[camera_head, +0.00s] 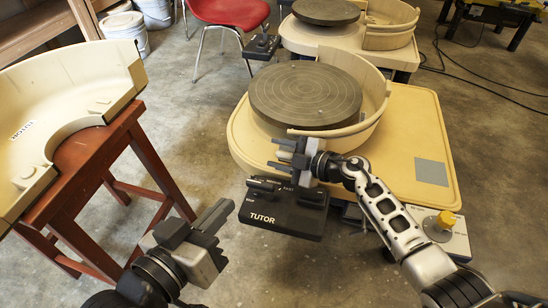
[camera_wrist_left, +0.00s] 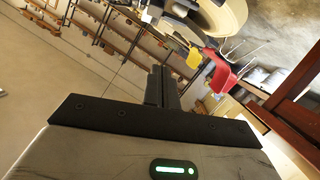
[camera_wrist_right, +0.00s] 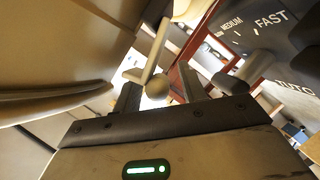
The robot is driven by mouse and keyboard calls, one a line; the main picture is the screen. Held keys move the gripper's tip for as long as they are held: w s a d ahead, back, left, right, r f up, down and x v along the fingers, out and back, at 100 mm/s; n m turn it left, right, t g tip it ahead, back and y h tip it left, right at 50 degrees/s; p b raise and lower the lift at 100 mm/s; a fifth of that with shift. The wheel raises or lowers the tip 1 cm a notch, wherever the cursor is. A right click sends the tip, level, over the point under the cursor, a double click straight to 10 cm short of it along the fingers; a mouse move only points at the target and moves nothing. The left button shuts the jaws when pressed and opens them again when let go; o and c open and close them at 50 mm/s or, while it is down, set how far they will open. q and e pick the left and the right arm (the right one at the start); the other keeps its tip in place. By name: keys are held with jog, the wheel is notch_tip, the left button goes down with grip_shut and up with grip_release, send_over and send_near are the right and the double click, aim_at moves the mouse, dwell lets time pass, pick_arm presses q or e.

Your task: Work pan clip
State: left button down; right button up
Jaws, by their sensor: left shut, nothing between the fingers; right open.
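The near pottery wheel has a round grey wheel head (camera_head: 305,95). A cream splash pan half (camera_head: 372,100) curves around its back and right side. Another cream pan half (camera_head: 60,95) lies on a red-brown stool (camera_head: 95,165) at the left. My right gripper (camera_head: 292,154) is open above the black TUTOR control box (camera_head: 283,220), at the front edge of the wheel table. In the right wrist view a rod with a round grey end (camera_wrist_right: 156,86) shows between its fingers; I cannot tell whether they touch it. My left gripper (camera_head: 222,212) is shut and empty, left of the box. I cannot make out a clip.
The cream wheel table (camera_head: 420,125) has free room on its right, around a grey square (camera_head: 431,172). A second wheel (camera_head: 327,11) stands behind. A red chair (camera_head: 228,12) and white buckets (camera_head: 125,30) are at the back left. Concrete floor is open between stool and wheel.

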pick_arm(q)
jog(key=shift+d+r, duration=0.1)
jog(key=shift+d, duration=0.05)
pick_arm(e)
jog(key=shift+x, duration=0.95)
jog(key=shift+c, duration=0.2)
grip_shut()
pick_arm(q)
jog(key=shift+h+b, duration=0.3)
jog(key=shift+b, duration=0.05)
pick_arm(e)
jog(key=shift+s+f+n+t, duration=0.2)
jog(key=shift+s+n+t, duration=0.15)
jog(key=shift+n, duration=0.15)
jog(key=shift+o, duration=0.2)
grip_release()
pick_arm(q)
jog(key=shift+w+r, duration=0.1)
jog(key=shift+r, duration=0.05)
